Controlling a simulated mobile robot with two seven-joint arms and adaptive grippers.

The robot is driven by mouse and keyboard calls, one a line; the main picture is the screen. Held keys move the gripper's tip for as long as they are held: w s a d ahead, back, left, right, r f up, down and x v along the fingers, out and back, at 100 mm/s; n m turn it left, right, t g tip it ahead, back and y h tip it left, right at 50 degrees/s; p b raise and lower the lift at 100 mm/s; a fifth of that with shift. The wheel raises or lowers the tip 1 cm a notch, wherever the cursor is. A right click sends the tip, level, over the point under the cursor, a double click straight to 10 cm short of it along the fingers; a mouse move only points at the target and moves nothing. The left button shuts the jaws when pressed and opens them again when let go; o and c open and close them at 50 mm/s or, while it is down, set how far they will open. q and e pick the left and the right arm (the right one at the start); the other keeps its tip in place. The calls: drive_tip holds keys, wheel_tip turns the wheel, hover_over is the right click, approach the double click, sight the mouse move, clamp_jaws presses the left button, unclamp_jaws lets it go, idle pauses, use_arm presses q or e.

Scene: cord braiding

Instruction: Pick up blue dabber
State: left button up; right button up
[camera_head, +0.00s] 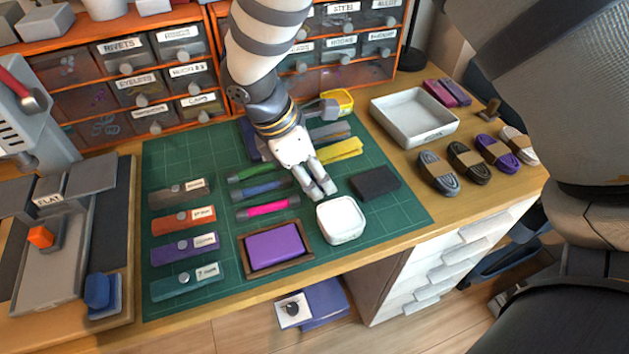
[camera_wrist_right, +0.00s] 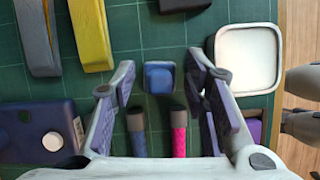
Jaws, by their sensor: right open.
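My right gripper (camera_head: 319,190) points down over the green mat, left of the black block and above the white square dish. In the right wrist view the gripper (camera_wrist_right: 160,85) is open. A small blue piece with a square top (camera_wrist_right: 160,77) lies between its fingers, apart from both; it may be the blue dabber. My gripper hides it in the head view. A blue stick with a grey end (camera_head: 262,188) lies between a green stick (camera_head: 249,173) and a pink stick (camera_head: 267,207). The blue and pink ends show just below the blue piece in the wrist view. My left gripper is out of view.
The white dish (camera_head: 341,220) and black block (camera_head: 375,183) are close by. Yellow (camera_head: 345,150) and grey bundles lie behind. A purple pad in a brown tray (camera_head: 276,272) is in front. Orange-framed drawers (camera_head: 125,80) line the back. A white tray (camera_head: 413,115) is at right.

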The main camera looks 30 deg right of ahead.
clamp_jaws()
drive_tip(key=shift+r, duration=0.3)
wheel_tip(320, 180, up, 3)
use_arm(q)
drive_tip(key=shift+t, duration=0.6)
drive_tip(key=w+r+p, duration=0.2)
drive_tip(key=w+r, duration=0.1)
use_arm(e)
drive_tip(key=s+a+r, duration=0.6)
drive_tip(key=a+r, duration=0.3)
drive_tip(key=a, duration=0.3)
drive_tip(key=shift+s+a+r, duration=0.2)
drive_tip(key=shift+s+r, duration=0.15)
drive_tip(key=shift+r, duration=0.05)
